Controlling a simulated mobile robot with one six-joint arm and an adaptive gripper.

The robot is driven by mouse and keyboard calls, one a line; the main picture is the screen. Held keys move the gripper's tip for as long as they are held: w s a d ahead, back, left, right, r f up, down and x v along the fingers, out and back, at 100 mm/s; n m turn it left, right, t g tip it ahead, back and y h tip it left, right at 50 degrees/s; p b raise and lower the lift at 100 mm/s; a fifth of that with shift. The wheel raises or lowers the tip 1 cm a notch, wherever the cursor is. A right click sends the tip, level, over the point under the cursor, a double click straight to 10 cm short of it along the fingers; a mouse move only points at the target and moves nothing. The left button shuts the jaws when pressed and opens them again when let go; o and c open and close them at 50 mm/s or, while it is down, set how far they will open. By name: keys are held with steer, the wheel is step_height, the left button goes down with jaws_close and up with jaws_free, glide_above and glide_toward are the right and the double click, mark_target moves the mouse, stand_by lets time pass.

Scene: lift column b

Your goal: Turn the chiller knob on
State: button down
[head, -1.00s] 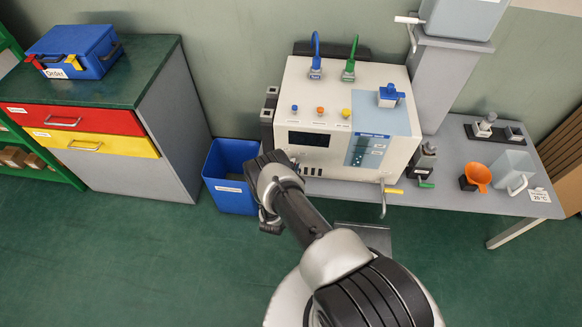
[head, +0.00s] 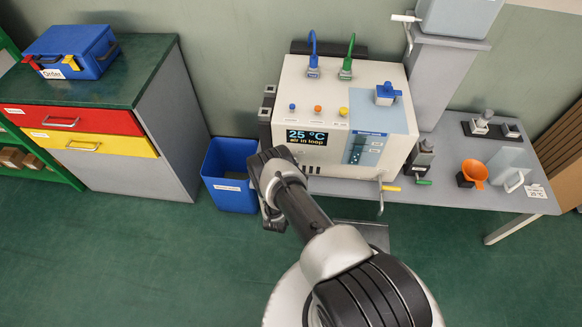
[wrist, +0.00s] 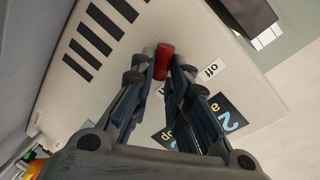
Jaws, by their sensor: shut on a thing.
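The chiller is the white box (head: 398,155) on the grey table. Its display (head: 315,137) is lit and reads "25 °C" and "air in loop". In the wrist view the display (wrist: 228,112) shows partly, behind a finger. The red knob (wrist: 163,60) sits on the chiller's face, close to a label (wrist: 211,69) reading "off". My gripper (wrist: 159,72) is shut on the knob, with a finger on either side. In the head view my wrist hides the knob and the fingertips.
A blue bin (head: 229,180) stands on the floor just left of my wrist. A yellow-handled valve (head: 388,188) sticks out at the chiller's front. The table (head: 450,195) also holds an orange funnel (head: 474,170) and a jug (head: 513,178). The floor in front is clear.

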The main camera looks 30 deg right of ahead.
steer(key=shift+f, duration=0.1)
steer(key=c, duration=1.6)
jaws_free()
steer(key=shift+o, duration=0.2)
steer(key=v, duration=1.2)
